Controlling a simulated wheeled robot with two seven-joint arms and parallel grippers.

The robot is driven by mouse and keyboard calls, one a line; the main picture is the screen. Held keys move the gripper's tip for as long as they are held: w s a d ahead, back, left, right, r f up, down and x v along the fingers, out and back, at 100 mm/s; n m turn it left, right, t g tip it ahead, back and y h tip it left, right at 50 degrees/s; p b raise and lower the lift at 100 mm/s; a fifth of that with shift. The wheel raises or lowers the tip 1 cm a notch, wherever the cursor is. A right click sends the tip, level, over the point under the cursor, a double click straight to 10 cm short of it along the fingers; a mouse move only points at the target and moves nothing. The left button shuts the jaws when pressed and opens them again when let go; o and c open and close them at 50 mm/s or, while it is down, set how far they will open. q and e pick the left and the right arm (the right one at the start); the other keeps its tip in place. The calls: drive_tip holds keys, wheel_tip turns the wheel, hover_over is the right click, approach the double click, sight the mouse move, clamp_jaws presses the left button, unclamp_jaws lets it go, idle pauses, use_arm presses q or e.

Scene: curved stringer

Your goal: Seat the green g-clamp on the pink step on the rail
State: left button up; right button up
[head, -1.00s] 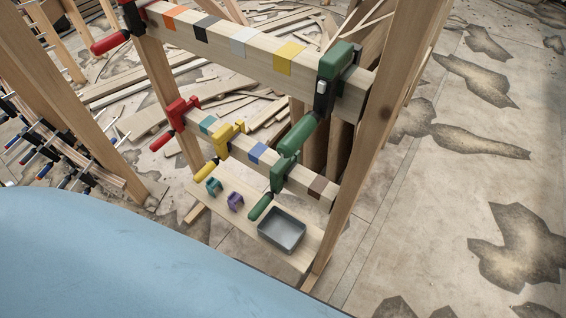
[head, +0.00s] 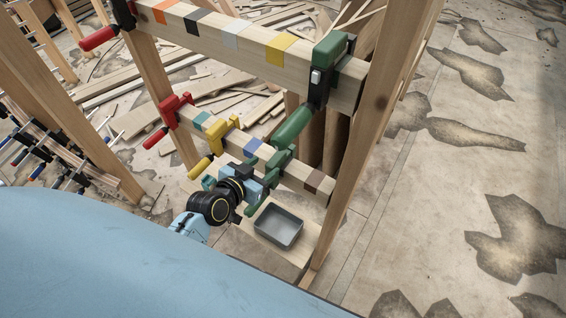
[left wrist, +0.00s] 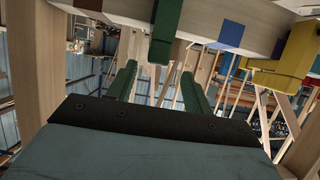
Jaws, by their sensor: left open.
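A green clamp (head: 278,162) sits on the lower rail (head: 295,178) between a blue step (head: 252,147) and a brown step (head: 314,181). Its lower part is partly hidden by my gripper. My left gripper (head: 264,186) is open just below and in front of this clamp. In the left wrist view, the dark green fingers of my gripper (left wrist: 158,85) stand apart, with the green clamp (left wrist: 166,30) hanging from the rail above and between them; I cannot tell if they touch. I see no pink step. My right gripper is not in view.
A larger green clamp (head: 325,72) sits on the upper beam, its handle hanging close to the lower rail. A yellow clamp (head: 217,138) and a red clamp (head: 173,110) sit left on the lower rail. A grey tray (head: 278,228) stands on the board below.

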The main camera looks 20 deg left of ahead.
sight(273, 161)
use_arm(q)
drive_tip(key=x, duration=0.4)
drive_tip(key=b+x, duration=0.1)
drive_tip(key=x, duration=0.2)
drive_tip(key=shift+w+d+f, duration=0.15)
drive_tip(key=shift+w+d, duration=0.1)
drive_tip(key=shift+w, duration=0.1)
clamp_jaws()
